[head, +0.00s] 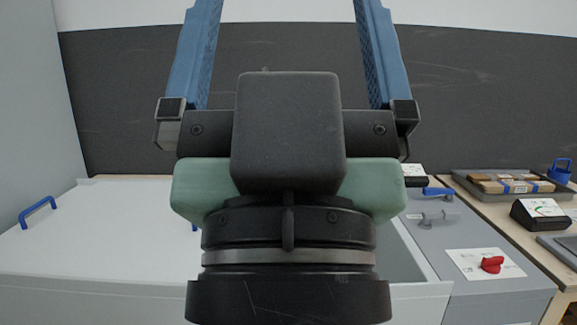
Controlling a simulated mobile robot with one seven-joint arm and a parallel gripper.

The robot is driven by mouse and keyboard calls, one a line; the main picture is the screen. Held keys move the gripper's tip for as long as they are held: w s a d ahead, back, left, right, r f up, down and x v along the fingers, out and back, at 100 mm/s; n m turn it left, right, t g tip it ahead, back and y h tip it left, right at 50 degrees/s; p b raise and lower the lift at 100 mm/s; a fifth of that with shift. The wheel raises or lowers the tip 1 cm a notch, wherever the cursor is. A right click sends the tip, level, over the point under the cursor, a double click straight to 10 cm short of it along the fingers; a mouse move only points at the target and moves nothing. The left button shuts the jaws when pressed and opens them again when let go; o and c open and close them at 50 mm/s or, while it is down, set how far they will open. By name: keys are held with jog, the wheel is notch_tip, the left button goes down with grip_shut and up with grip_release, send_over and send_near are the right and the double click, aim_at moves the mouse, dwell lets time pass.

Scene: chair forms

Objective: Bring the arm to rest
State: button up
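My gripper (288,30) fills the middle of the head view, seen close up with its fingers pointing up. Its two blue fingers stand wide apart, with only wall visible between them. The fingertips run out of the top of the picture, so anything at the tips is hidden. The dark camera-like block and the wrist cover the centre of the view.
A white lid or bench top (90,230) with a blue handle (38,211) lies at left. A grey panel (470,270) with a red knob (492,265) is at right. Beyond it, a wooden table (560,268) carries a tray (455,176) and a black box (540,214).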

notch_tip(320, 180, up, 20)
jog(key=p, duration=1.8)
jog(key=shift+r, duration=0.25)
